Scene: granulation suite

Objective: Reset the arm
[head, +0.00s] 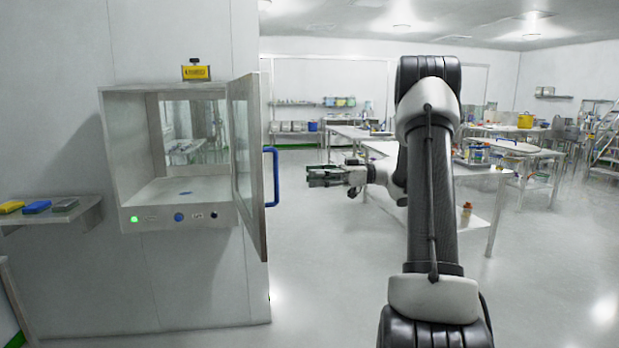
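My arm (432,190) rises upright at the right of centre in the head view, with its wrist bent to the left. My gripper (316,177) points left, well above the floor and to the right of the open hatch door, apart from it. I see no object in the gripper. Its fingers are small and seen from the side, so I cannot tell whether they are open or shut.
A wall hatch (180,218) stands at the left, its glazed door (248,160) swung open toward me, with a blue handle (271,177). A shelf (60,220) holds several coloured blocks. Tables (481,190) stand behind my arm. The central floor is clear.

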